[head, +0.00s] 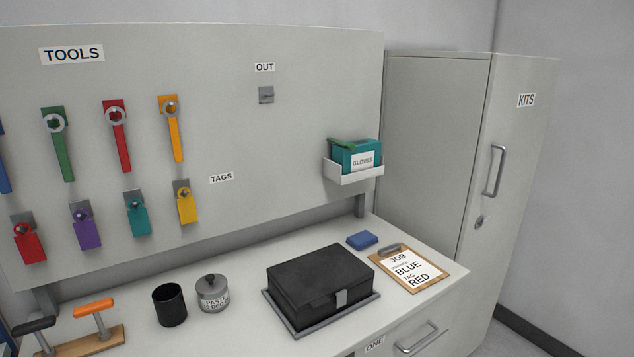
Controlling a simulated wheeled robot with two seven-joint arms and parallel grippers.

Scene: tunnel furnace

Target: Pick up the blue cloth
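The blue cloth (362,240) is a small folded pad. It lies flat on the grey bench top, near the back, behind the clipboard and to the right of the black box. Its top and front edge show clearly and nothing covers it. Neither my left gripper nor my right gripper shows in the head view.
A closed black box (320,285) sits on a grey tray left of the cloth. A clipboard (409,270) lies just in front of it. A glove holder (353,172) juts from the tool board (230,140) above. A tall cabinet (440,150) stands at the right.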

